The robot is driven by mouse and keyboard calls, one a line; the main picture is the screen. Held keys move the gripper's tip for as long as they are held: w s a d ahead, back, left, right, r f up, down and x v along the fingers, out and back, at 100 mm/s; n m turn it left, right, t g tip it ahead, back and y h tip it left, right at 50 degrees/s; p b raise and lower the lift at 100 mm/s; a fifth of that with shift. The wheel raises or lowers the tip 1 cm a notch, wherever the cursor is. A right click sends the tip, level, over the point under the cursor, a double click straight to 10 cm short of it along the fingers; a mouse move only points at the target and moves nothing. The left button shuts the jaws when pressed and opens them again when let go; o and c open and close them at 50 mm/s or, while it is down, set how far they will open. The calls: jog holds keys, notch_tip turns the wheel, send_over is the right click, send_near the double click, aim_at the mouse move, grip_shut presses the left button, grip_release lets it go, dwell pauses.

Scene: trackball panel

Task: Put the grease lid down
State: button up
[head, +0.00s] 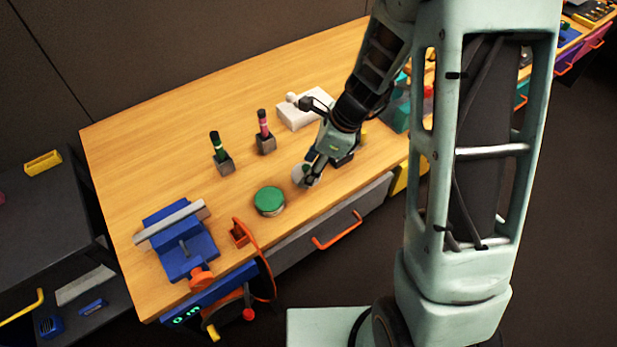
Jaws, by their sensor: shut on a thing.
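My gripper (311,170) is over the right half of the wooden workbench, low near its front edge. It is shut on a pale grey round thing, which looks like the grease lid (302,176), tilted between the fingers. The fingers hide part of it, and I cannot tell whether it touches the bench. A round tin with a green top (269,199), likely the grease tin, stands on the bench to the left and nearer the front, apart from my gripper.
A blue vise (186,250) fills the bench's front left corner. A green-topped marker (219,153) and a pink one (264,132) stand in grey blocks. Bare wood (150,160) lies at the back left.

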jog(key=shift+w+a+f+b, duration=0.1)
jog(key=shift+w+f+b, duration=0.25)
jog(key=shift+f, duration=0.15)
notch_tip(320, 180, down, 3)
jog(key=b, duration=0.3)
jog(key=shift+w, duration=0.1)
jog(key=shift+f, duration=0.1)
jog(key=shift+f, duration=0.15)
jog(key=o, duration=0.9)
jog(key=shift+c, duration=0.2)
jog(key=p+v, duration=0.2)
jog(key=v, duration=1)
jog(key=shift+r, duration=0.25)
